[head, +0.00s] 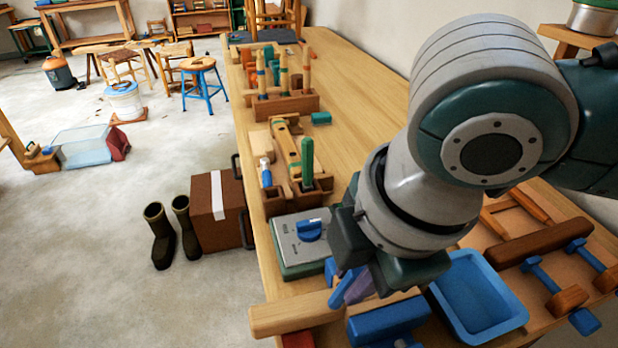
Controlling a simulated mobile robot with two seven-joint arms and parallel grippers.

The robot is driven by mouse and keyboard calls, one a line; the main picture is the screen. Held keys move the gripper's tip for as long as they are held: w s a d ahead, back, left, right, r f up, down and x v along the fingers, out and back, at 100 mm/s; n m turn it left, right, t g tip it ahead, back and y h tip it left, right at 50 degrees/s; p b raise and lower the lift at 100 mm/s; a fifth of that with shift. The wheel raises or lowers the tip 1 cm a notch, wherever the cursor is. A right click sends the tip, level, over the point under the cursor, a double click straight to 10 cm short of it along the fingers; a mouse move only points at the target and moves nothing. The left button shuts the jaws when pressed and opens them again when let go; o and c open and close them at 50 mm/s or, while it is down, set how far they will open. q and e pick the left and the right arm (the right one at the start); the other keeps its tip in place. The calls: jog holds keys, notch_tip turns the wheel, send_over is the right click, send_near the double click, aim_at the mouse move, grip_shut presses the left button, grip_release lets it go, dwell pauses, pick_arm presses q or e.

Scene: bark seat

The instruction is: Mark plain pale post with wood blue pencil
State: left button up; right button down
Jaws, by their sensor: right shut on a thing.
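The plain pale post (298,313) lies across the near part of the bench, its left end jutting past the bench's left edge. A blue vise-like block (388,320) sits against it at the right. My right gripper (356,277) is just above the post, pointing down. It is shut on a slanted blue stick, which looks like the wood blue pencil (345,288). The pencil's lower end is close to the post's top; I cannot tell whether it touches. My gripper and arm hide part of the post. My left gripper is not in view.
A grey box with a blue knob (310,231) stands just behind the post. A blue tray (478,298) is at the right, beside wooden clamps (550,245). Tool holders (286,104) stand farther back. A cardboard box (217,208) and boots (160,235) are on the floor at left.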

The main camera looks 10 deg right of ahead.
jog(key=shift+w+f, duration=0.1)
jog(key=shift+w+f, duration=0.1)
jog(key=shift+w, duration=0.55)
jog(key=shift+w+b, duration=0.35)
jog(key=shift+w, duration=0.1)
notch_tip(320, 180, up, 6)
jog(key=p, duration=0.7)
jog(key=shift+d, duration=0.2)
